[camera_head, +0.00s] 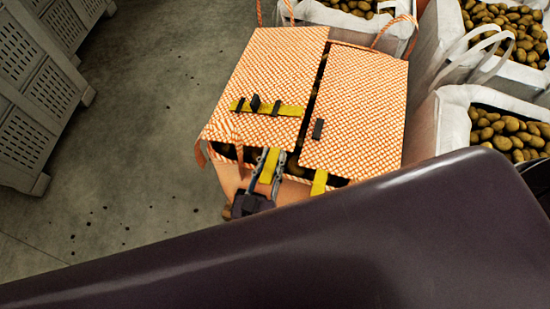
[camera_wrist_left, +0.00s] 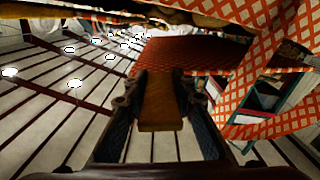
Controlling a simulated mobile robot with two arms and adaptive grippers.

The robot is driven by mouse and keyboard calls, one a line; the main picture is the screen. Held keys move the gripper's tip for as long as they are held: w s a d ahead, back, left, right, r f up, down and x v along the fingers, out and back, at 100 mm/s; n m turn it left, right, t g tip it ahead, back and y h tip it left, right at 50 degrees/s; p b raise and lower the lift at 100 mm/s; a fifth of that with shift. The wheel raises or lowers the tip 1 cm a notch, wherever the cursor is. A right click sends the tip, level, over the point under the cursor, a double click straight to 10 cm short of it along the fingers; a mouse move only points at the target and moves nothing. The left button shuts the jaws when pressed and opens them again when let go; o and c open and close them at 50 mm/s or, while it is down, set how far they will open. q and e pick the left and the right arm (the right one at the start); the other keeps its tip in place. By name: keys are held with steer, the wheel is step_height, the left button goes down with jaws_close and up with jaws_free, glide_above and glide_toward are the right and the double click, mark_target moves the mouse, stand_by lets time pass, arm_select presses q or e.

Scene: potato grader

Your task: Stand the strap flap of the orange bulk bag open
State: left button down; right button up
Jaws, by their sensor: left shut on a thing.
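The orange bulk bag (camera_head: 228,180) stands at the centre of the head view, its lower right part hidden. Two orange-and-white checked flaps lie nearly flat over its top, a left flap (camera_head: 270,72) and a right flap (camera_head: 358,95), with a dark gap between them. A yellow strap (camera_head: 290,110) with black buckles crosses the left flap. My left gripper (camera_head: 271,160) is at the bag's near edge, below the left flap, shut on a yellow strap end (camera_head: 269,166). This strap end (camera_wrist_left: 160,105) also shows between the fingers in the left wrist view. My right gripper is out of view.
Another yellow strap end (camera_head: 319,183) hangs below the right flap, which carries a black buckle (camera_head: 318,129). White bags of potatoes (camera_head: 455,115) crowd the right and back. Grey slatted crates (camera_head: 38,75) stand at left.

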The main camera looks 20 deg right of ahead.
arm_select(q)
steer(key=w+a+r+n+p, duration=0.2)
steer(key=a+r+n+p, duration=0.1)
steer(key=r+p, duration=0.3)
steer(key=shift+r+n+p, duration=0.3)
steer(key=shift+r+n, duration=0.3)
steer(key=shift+r, duration=0.4)
steer(key=shift+w+a, duration=0.1)
steer(key=c, duration=1.6)
jaws_free()
steer(key=v, duration=1.2)
